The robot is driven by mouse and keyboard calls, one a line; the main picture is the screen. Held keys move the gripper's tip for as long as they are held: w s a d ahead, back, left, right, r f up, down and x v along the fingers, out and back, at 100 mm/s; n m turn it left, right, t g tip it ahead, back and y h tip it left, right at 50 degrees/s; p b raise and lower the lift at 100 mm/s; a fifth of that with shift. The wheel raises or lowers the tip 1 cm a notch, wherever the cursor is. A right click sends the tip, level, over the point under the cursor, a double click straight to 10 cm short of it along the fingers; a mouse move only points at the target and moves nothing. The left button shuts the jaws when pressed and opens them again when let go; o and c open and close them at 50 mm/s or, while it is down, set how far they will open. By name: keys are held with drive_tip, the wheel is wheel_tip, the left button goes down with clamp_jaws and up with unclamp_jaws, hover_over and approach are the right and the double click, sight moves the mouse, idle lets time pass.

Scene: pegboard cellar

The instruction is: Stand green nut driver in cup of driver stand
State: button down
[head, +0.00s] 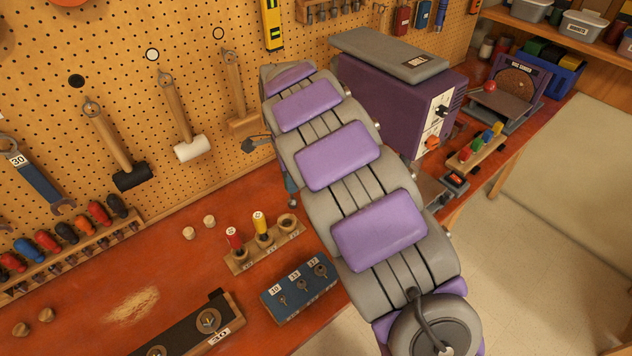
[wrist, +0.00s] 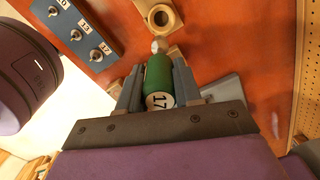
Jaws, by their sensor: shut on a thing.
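The green nut driver (wrist: 158,78), with a white end cap marked 17, is between the fingers of my gripper (wrist: 158,88) in the wrist view. My gripper is shut on its handle. The driver's pale tip points toward an empty round cup (wrist: 171,24) of the wooden driver stand and appears just short of it; the height between them is unclear. In the head view the driver stand (head: 260,257) holds a red driver (head: 233,238) and a yellow driver (head: 260,222) in two cups; its right cup (head: 288,222) looks empty.
A blue block (head: 301,293) marked 10, 13, 17 sits in front of the stand; it also shows in the wrist view (wrist: 72,28). Two small wooden pegs (head: 198,226) lie left of the stand. A purple machine (head: 395,110) stands behind my arm.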

sight(289, 199)
drive_tip(key=a+f+b, duration=0.1)
drive_tip(key=a+f, duration=0.1)
drive_tip(key=a, duration=0.3)
drive_tip(key=shift+n, duration=0.3)
drive_tip(key=d+f+b, duration=0.1)
drive_tip(key=d, duration=0.1)
drive_tip(key=d+f+b, duration=0.1)
drive_tip(key=d+f, duration=0.1)
drive_tip(key=shift+w+d+f, duration=0.1)
drive_tip(key=shift+w+d, duration=0.05)
drive_tip(key=shift+f, duration=0.25)
drive_tip(key=shift+a+f, duration=0.15)
drive_tip(key=shift+a, duration=0.05)
drive_tip(key=shift+p, duration=0.35)
drive_tip(key=shift+a+f, duration=0.1)
drive_tip(key=shift+f, duration=0.15)
drive_tip(key=shift+a+f, duration=0.1)
drive_tip(key=shift+f, duration=0.25)
drive_tip(key=shift+a+f+p, duration=0.1)
drive_tip(key=shift+f+p, duration=0.3)
drive_tip(key=shift+f, duration=0.05)
idle(0.9)
